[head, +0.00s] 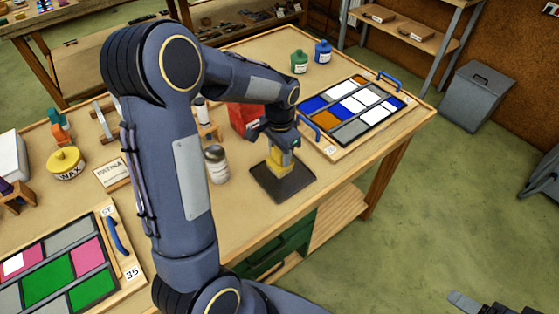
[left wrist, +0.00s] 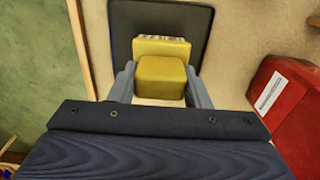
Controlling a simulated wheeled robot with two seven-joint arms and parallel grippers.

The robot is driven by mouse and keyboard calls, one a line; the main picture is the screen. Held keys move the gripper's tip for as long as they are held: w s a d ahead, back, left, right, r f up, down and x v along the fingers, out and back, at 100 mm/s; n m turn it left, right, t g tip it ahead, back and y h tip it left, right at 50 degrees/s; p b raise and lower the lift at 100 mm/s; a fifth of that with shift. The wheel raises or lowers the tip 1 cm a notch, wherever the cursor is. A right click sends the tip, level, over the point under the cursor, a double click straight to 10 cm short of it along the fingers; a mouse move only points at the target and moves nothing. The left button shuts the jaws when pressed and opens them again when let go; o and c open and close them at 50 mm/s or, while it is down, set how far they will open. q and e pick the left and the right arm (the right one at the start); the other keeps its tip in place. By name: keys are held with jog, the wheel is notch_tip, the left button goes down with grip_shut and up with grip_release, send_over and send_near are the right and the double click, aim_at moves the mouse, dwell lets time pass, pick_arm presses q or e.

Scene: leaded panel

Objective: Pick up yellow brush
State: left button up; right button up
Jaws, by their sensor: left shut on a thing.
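The yellow brush (head: 276,161) is a small blocky thing over a dark square pad (head: 296,184) near the table's front edge. My left gripper (head: 283,146) reaches down from above and is shut on it. In the left wrist view the yellow brush (left wrist: 162,77) sits between the two grey fingers, with the dark pad (left wrist: 200,22) behind it. I cannot tell whether the brush touches the pad. A small dark part at the bottom right edge of the head view seems to be my right gripper (head: 470,303); its jaws cannot be made out.
A red box (head: 243,117) and a silver-lidded jar (head: 216,164) stand close to the left gripper. A leaded panel (head: 352,112) lies to the right, another (head: 62,268) at front left. A yellow wax tin (head: 65,164) and green and blue bottles (head: 323,53) stand farther off.

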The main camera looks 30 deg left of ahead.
pick_arm(q)
jog(key=s+d+r+b, duration=0.2)
jog(key=s+d+r, duration=0.7)
jog(key=s, duration=0.1)
jog(key=shift+d+r, duration=0.2)
jog(key=shift+d, duration=0.2)
jog(key=o, duration=0.5)
jog(key=shift+w, duration=0.1)
jog(key=shift+c, duration=1.5)
